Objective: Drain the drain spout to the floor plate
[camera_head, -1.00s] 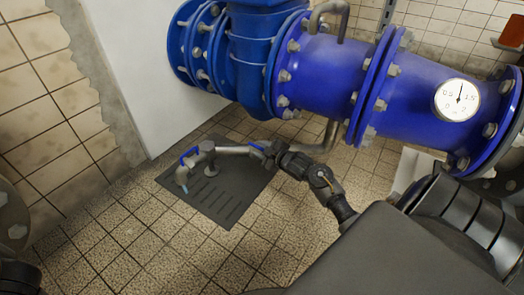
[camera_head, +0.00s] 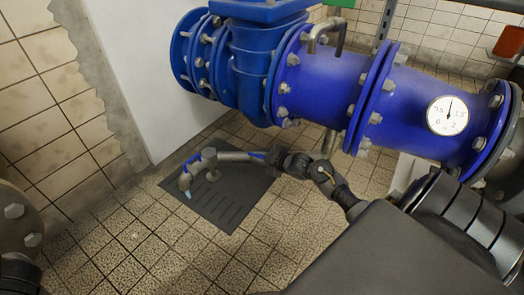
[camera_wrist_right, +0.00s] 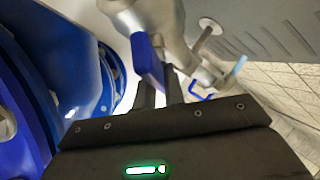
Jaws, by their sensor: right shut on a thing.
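The drain spout (camera_head: 230,156) is a grey pipe with a downturned outlet and small blue handles, standing over the dark slotted floor plate (camera_head: 226,211). A pale blue tip shows at its outlet (camera_head: 187,194); I cannot tell whether it is flowing water. My right gripper (camera_head: 272,161) is at the pipe's right end, shut on a blue lever (camera_head: 257,155). In the right wrist view the blue lever (camera_wrist_right: 148,62) reaches down to the dark fingers (camera_wrist_right: 160,92), and the spout is beyond. My left gripper is not in view.
A large blue flanged pipe (camera_head: 325,80) with a round gauge (camera_head: 447,115) runs above and behind my right gripper. A grey bolted flange (camera_head: 16,212) is at the left edge. The tiled floor in front of the plate is clear.

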